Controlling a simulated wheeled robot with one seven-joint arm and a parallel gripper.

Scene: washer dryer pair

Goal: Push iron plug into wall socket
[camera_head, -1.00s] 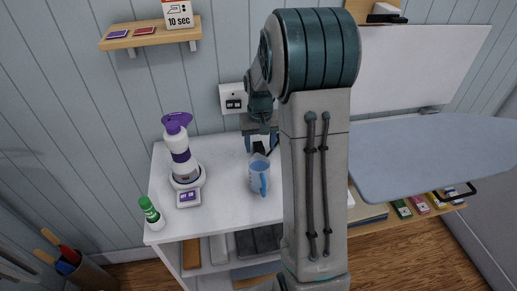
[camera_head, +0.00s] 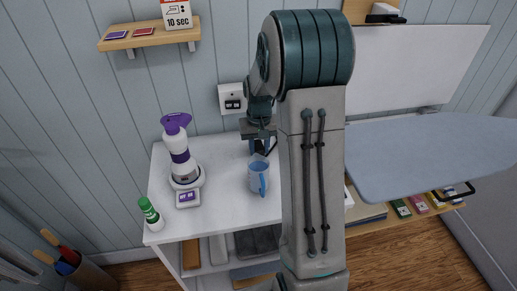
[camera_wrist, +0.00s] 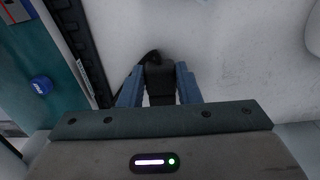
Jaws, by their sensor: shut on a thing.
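The white wall socket (camera_head: 232,98) is on the panelled wall, above the back edge of the white cabinet top. My gripper (camera_head: 262,146) is low over the back of that top, below and to the right of the socket and apart from it. In the wrist view, my gripper (camera_wrist: 158,88) has its blue-grey fingers shut on a black plug (camera_wrist: 157,76). A dark piece, likely its cord, runs from it to the left. The plug's pins cannot be made out. The iron cannot be made out in either view.
A blue mug (camera_head: 259,176) stands on the cabinet top (camera_head: 222,208), just in front of my gripper. An ironing board (camera_head: 430,155) extends right. A small shelf (camera_head: 150,40) is on the wall at upper left.

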